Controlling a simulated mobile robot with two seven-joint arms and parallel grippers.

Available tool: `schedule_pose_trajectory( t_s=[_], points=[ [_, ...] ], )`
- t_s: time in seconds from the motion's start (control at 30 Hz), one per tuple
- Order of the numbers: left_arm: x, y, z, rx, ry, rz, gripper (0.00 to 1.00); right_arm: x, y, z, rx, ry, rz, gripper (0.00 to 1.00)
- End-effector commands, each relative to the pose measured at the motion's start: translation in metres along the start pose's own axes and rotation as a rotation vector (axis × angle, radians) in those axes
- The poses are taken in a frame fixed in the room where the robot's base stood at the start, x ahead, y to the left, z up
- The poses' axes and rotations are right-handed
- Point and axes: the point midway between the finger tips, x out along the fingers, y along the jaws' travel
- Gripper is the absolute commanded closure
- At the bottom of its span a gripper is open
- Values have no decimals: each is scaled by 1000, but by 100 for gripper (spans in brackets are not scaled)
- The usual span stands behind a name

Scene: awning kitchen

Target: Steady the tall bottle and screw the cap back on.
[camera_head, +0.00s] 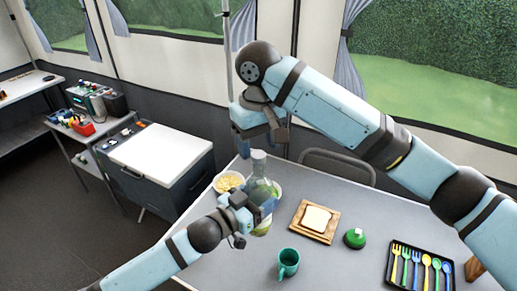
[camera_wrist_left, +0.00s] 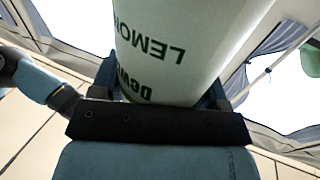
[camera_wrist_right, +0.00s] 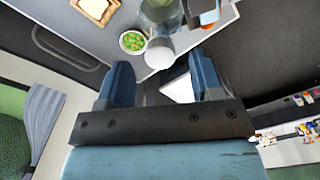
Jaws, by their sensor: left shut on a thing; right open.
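The tall clear bottle (camera_head: 259,166) stands upright on the grey table, with pale green contents and a label. My left gripper (camera_head: 262,206) is shut around its body. In the left wrist view the bottle's lettered label (camera_wrist_left: 185,35) fills the space between the fingers. My right gripper (camera_head: 262,142) is open above the bottle top, with its fingers apart. In the right wrist view the bottle (camera_wrist_right: 160,12) shows a whitish round top (camera_wrist_right: 160,53) near the open fingers. I cannot tell whether that top is a cap or the bare neck.
Bread on a wooden board (camera_head: 297,222), a green rounded object (camera_head: 355,238), a teal mug (camera_head: 288,263) and a black cutlery tray (camera_head: 393,275) lie to the right. A chair (camera_head: 335,163) stands behind the table.

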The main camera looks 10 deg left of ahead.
Motion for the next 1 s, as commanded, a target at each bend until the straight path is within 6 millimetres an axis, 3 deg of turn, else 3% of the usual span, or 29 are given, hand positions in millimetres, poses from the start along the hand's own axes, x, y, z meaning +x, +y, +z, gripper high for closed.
schedule_pose_trajectory(
  t_s=[0.2, 0.4, 0.6, 1.0],
  points=[
    [0, 0, -1, 0, 1, 0, 97, -50, 1, 0, 0, 4, 4, 40],
    [0, 0, 0, 0, 1, 0, 97, -85, 0, 0, 1, 2, 2, 40],
    [0, 0, 0, 0, 1, 0, 97, -99, 0, 0, 1, 0, 0, 40],
    [0, 0, -1, 0, 1, 0, 97, -100, 0, 0, 1, 0, 0, 40]
  ],
)
